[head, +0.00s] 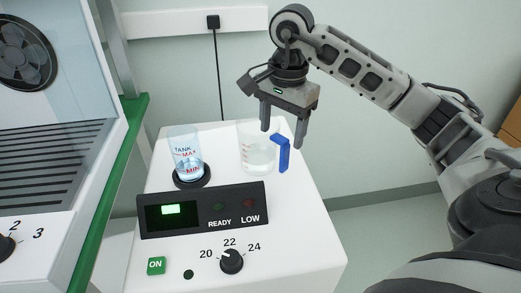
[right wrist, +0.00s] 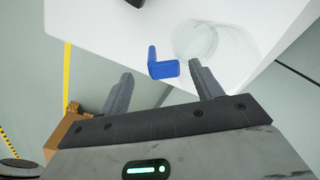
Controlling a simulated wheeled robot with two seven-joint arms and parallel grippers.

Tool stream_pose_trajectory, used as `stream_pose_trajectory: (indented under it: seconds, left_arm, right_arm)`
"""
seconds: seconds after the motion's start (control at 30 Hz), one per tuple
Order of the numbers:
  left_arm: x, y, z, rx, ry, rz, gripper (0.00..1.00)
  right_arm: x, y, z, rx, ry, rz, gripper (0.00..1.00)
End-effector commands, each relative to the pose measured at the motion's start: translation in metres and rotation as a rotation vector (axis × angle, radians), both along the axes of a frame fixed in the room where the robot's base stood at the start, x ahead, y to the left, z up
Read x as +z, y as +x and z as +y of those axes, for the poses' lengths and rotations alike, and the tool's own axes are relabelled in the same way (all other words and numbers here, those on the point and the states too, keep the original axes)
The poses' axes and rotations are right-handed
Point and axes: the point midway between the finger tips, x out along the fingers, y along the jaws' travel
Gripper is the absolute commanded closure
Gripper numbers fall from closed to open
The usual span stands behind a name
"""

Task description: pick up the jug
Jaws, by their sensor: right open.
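The jug (head: 258,158) is clear, with some liquid in it and a blue handle (head: 284,154) on its right side. It stands upright on the white machine top, right of the tank, in the head view. My right gripper (head: 282,136) is open and points down, just above and near the jug's handle. In the right wrist view the blue handle (right wrist: 163,67) shows beyond and between the open fingers (right wrist: 160,82), and the clear jug (right wrist: 196,40) is up and to the right. My left gripper is not in view.
A clear tank (head: 186,150) marked MAX and MIN sits in a dark ring left of the jug. The white machine (head: 300,235) has a display panel, a knob and a green ON button. A green-edged cabinet with a fan (head: 25,52) stands at the left.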

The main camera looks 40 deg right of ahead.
Motion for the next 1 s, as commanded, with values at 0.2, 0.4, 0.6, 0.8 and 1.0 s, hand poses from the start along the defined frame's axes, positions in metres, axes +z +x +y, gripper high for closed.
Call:
stream_pose_trajectory:
  seconds: [0.2,0.4,0.6,0.8,1.0]
  left_arm:
    - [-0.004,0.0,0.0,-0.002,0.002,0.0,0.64]
    - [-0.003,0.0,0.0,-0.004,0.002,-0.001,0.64]
    - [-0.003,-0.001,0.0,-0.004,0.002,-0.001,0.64]
    - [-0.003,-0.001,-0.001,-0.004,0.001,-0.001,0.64]
    - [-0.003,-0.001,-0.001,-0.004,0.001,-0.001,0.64]
  right_arm:
    - [-0.034,0.003,-0.001,0.0,0.0,0.004,0.35]
    - [-0.042,0.004,-0.001,0.001,-0.001,0.0,0.35]
    - [-0.041,0.004,-0.001,0.001,-0.001,0.001,0.52]
    - [-0.04,0.004,-0.002,0.0,-0.001,-0.002,0.97]
    - [-0.041,0.004,-0.001,0.001,-0.001,0.0,0.97]
